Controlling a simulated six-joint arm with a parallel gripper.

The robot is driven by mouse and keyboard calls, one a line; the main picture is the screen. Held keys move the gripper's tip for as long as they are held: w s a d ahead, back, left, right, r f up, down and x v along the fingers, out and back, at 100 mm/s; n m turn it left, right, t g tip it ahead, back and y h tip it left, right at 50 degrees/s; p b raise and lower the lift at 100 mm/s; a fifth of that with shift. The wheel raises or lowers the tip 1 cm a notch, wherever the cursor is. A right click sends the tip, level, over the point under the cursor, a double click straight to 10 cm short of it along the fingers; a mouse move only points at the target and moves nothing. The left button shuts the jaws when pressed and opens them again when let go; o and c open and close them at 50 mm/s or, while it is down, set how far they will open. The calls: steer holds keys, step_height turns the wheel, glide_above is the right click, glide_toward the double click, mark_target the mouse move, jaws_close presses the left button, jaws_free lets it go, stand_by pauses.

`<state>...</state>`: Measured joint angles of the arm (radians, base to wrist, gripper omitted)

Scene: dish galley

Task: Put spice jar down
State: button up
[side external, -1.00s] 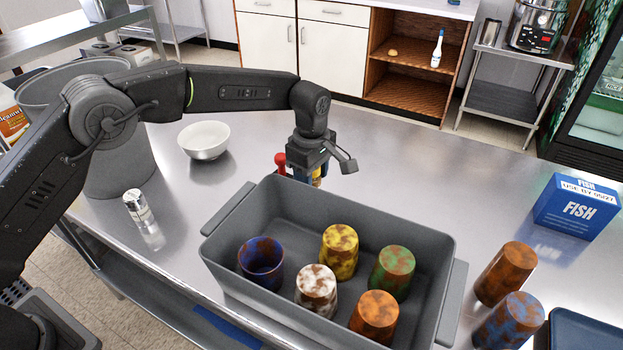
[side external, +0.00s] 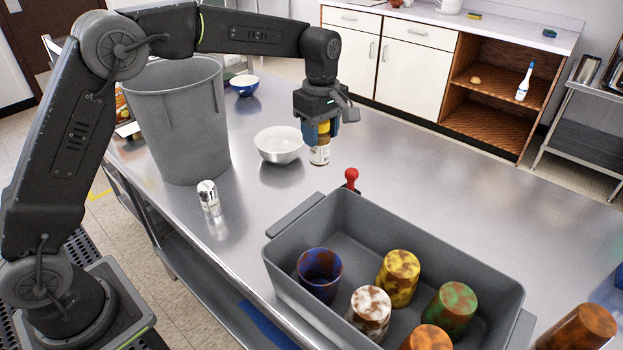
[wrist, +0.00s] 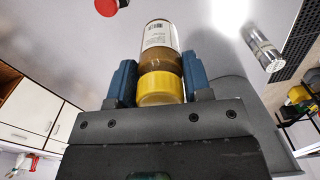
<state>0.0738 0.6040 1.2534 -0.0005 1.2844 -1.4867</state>
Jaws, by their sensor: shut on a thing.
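The spice jar (side external: 320,152) has a yellow lid, brown contents and a white label. My gripper (side external: 320,130) is shut on its upper part and holds it upright above the steel table (side external: 430,200), beyond the grey tub's far edge. In the wrist view, the blue fingers of my gripper (wrist: 160,82) press on both sides of the jar (wrist: 160,55), near the yellow lid. The jar's base looks apart from the tabletop, but the exact gap is hard to tell.
A white bowl (side external: 279,146) stands just left of the jar. The grey tub (side external: 285,262) with several mottled cups is in front. A red-knobbed thing (side external: 351,177) stands close by at the tub's far edge. A silver shaker (side external: 208,196) is left. The table right of the jar is clear.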

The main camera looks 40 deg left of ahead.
steer(key=s+a+n, duration=0.2)
steer(key=s+a, duration=1.1)
steer(key=a, duration=0.3)
steer(key=shift+w+d+f, duration=0.9)
steer(key=shift+d+f, duration=0.85)
steer(key=shift+f, duration=0.1)
steer(key=shift+w+d+f, duration=0.95)
steer(key=shift+d+f, duration=0.75)
steer(key=shift+f, duration=0.1)
steer(key=shift+w+d+f, duration=0.9)
steer(key=shift+d+f, duration=0.85)
steer(key=shift+f, duration=0.1)
steer(key=shift+f, duration=0.15)
steer(key=o, duration=1)
